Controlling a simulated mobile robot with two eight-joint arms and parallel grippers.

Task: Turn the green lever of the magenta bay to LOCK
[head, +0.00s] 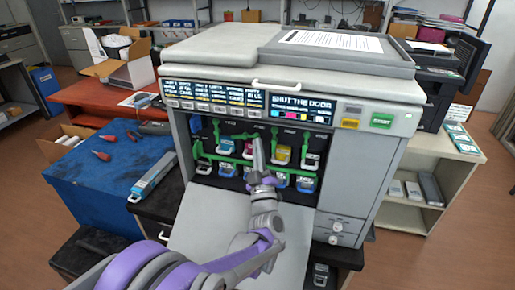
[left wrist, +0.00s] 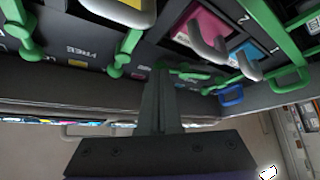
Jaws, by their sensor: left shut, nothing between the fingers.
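The printer's front is open and shows a row of toner bays with green levers. The magenta cartridge (left wrist: 208,27) with its grey handle shows in the left wrist view; in the head view my gripper partly covers that bay. A green lever (left wrist: 190,73), seemingly the magenta bay's, lies roughly sideways by my fingertips; it also shows in the head view (head: 240,136). My left gripper (head: 257,140) is shut and empty, its fingers (left wrist: 160,85) reaching in close to that lever. I cannot tell whether they touch. The lever's exact label position is hidden. My right gripper is not in view.
The lowered door (head: 200,235) lies below the bays. The display (head: 300,107) reads SHUT THE DOOR. A blue table (head: 100,170) stands to the left.

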